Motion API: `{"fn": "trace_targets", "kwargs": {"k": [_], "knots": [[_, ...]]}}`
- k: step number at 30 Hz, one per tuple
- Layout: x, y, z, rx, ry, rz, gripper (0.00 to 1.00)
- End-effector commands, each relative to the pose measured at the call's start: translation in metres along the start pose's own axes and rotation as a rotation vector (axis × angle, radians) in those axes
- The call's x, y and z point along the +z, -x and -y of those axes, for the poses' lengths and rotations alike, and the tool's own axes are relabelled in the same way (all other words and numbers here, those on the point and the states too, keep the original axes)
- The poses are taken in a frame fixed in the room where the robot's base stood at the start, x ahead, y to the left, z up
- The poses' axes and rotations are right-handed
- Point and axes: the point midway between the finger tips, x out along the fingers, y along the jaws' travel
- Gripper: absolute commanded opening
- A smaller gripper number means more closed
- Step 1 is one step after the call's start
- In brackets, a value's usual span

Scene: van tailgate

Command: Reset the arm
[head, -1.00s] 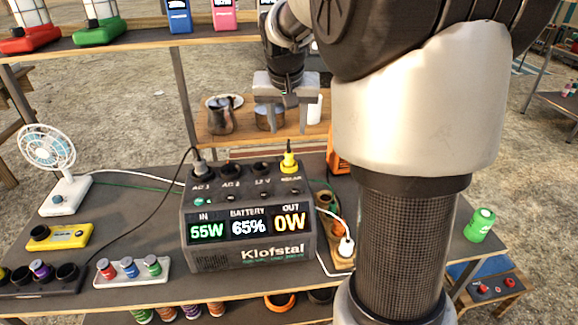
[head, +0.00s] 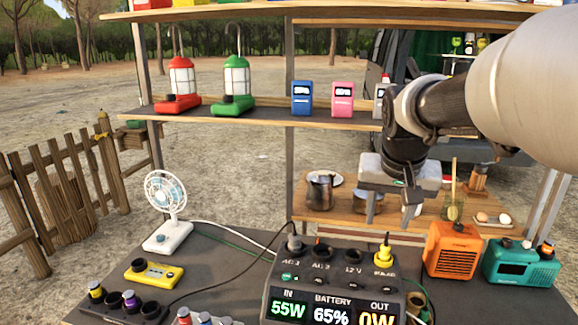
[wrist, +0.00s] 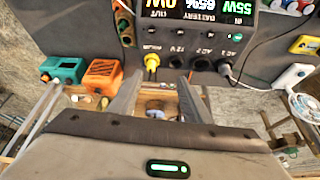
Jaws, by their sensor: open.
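My gripper (head: 390,203) is open and empty. It hangs in the air with its fingers pointing down, above and behind the dark power station (head: 300,265) and apart from it. In the wrist view the two fingers (wrist: 161,90) stand apart with nothing between them. The power station reads 55W in, 65% battery and 0W out. A yellow plug (head: 385,255) sits in its right socket and a grey plug (head: 294,243) in its left socket.
An orange box (head: 452,250) and a teal radio (head: 521,262) stand right of the station. A white fan (head: 167,215) and yellow device (head: 153,273) stand left. A shelf (head: 262,117) with lanterns is behind. A wooden table (head: 300,205) holds pots.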

Motion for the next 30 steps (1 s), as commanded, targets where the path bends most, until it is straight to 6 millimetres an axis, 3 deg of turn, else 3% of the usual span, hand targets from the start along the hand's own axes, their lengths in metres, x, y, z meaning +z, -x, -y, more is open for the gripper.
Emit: {"fn": "trace_targets", "kwargs": {"k": [1, 6, 18, 20, 30], "knots": [[0.025, 0.019, 0.004, -0.022, 0.038, -0.013, 0.44], [0.099, 0.047, 0.011, -0.075, 0.151, -0.028, 0.44], [0.210, 0.056, 0.011, -0.150, 0.318, -0.061, 0.44], [0.197, 0.078, 0.012, -0.149, 0.316, -0.058, 0.44], [0.164, 0.146, 0.012, -0.148, 0.314, -0.056, 0.44]]}}
